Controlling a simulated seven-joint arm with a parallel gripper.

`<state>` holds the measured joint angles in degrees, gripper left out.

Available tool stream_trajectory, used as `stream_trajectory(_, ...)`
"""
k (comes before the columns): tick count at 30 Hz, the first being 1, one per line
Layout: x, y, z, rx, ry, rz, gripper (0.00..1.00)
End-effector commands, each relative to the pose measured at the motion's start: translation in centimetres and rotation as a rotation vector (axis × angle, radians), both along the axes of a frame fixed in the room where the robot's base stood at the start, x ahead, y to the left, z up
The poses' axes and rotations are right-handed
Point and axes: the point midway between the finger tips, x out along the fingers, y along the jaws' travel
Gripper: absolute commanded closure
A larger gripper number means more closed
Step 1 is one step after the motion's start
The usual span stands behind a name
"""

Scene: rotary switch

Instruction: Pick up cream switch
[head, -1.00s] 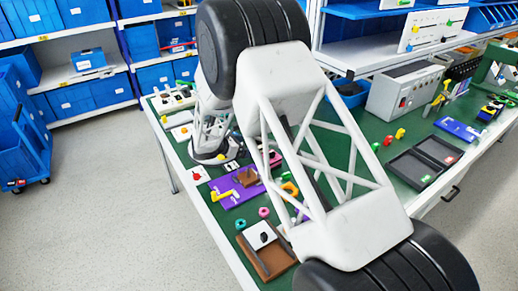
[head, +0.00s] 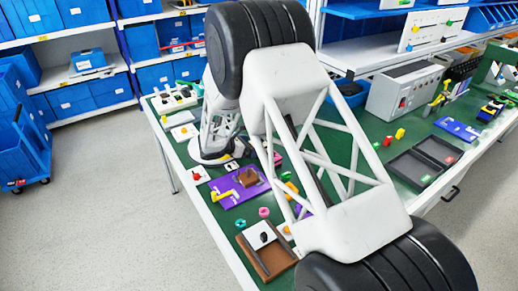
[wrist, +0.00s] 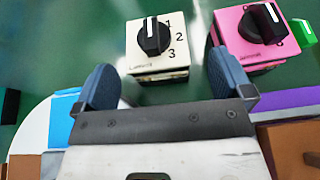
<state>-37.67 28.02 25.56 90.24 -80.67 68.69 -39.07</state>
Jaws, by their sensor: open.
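The cream switch (wrist: 158,50) is a small cream box with a black rotary knob, a white pointer line and the numerals 1, 2 and 3. It stands on the green table in the wrist view, ahead of my gripper (wrist: 162,80). My gripper is open and empty, its two blue-grey fingers spread wide. The switch lies in line with the gap between them, closer to the left finger. I cannot tell the height of the fingers above it. In the head view my arm covers the gripper, and I cannot make out the cream switch there.
A pink switch (wrist: 262,35) stands just right of the cream one, near my right finger. A purple board (head: 240,185) and a brown tray (head: 262,262) holding a white switch (head: 262,236) lie along the front edge. Black trays (head: 425,160) lie at the right.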

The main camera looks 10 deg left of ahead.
Motion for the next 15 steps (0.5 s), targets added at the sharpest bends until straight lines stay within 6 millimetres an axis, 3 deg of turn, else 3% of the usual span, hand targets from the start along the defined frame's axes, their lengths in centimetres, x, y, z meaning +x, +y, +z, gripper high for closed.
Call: stream_trajectory(15,3.1,-3.0,-2.0,-0.001,0.001,-0.001,0.02)
